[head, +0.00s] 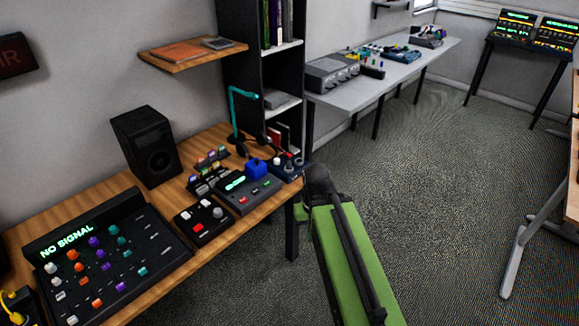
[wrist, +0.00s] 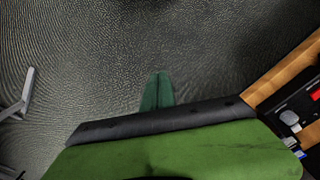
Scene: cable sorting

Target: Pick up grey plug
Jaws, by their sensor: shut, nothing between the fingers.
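I cannot make out a grey plug for sure in either view. Small plugs or knobs of several colours stand on the devices on the wooden desk (head: 160,278), too small to tell apart. My gripper (wrist: 158,92) shows in the wrist view as green fingertips, shut and empty, over the carpet beyond the dark edge of my green arm. In the head view my green arm reaches over the floor to the right of the desk, and its fingertips are hidden.
A mixer with a "NO SIGNAL" screen (head: 68,239), a black speaker (head: 146,146) and a console with a blue block (head: 257,168) crowd the desk. A teal lamp (head: 233,112) stands behind. A grey table (head: 385,75) holds more gear. The carpet (head: 430,170) between is clear.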

